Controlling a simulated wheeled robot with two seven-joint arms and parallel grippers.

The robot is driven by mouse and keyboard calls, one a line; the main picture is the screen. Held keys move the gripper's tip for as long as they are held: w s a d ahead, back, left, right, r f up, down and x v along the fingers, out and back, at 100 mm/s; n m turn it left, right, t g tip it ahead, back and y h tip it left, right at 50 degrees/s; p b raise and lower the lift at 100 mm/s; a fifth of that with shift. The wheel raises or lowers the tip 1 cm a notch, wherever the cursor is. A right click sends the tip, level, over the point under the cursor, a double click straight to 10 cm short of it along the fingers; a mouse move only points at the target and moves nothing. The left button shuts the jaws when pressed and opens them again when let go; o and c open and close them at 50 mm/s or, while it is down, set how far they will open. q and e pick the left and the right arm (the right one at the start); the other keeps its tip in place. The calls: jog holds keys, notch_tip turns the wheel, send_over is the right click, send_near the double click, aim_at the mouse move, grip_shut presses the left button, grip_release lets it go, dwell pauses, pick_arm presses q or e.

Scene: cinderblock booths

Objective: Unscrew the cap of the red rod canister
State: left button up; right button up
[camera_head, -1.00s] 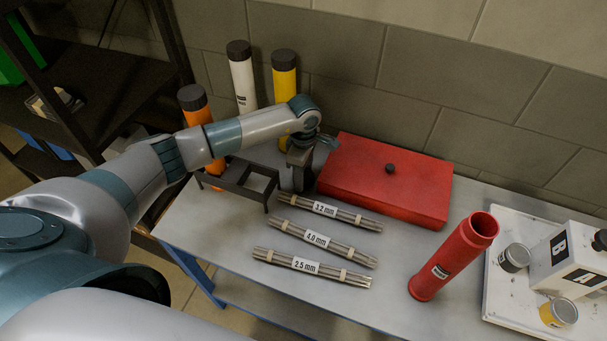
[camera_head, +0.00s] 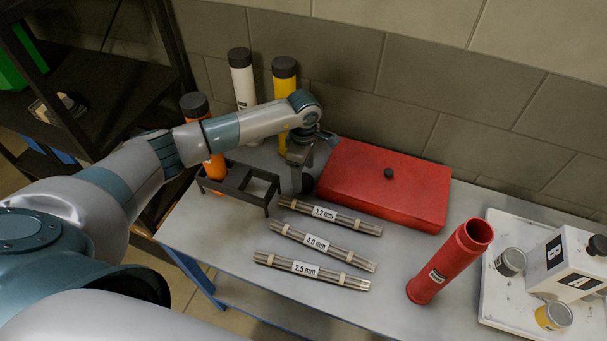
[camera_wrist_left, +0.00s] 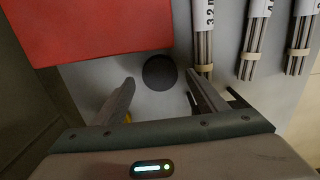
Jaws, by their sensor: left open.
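The red rod canister (camera_head: 450,262) stands at the right of the table in the head view, and its top is open with no cap on it. A dark round cap (camera_wrist_left: 160,72) lies on the grey tabletop in the left wrist view, beside the red box. My left gripper (camera_head: 299,182) is over the table between the black rack and the red box. Its fingers (camera_wrist_left: 160,79) are open, one on each side of the cap in the wrist view, with visible gaps. My right gripper is not in view.
A red box (camera_head: 385,185) with a black knob lies beside the gripper. Rod bundles (camera_head: 318,243) lie in front. A black rack (camera_head: 238,185) and orange, white and yellow capped canisters (camera_head: 243,80) are behind and left. A white tray (camera_head: 495,300) is at right.

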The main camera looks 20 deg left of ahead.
aim_at(303, 181)
pick_arm(q)
notch_tip(303, 181, up, 9)
jog(key=p, duration=0.3)
jog(key=shift+f, duration=0.2)
jog(key=shift+f, duration=0.1)
dwell(0.5)
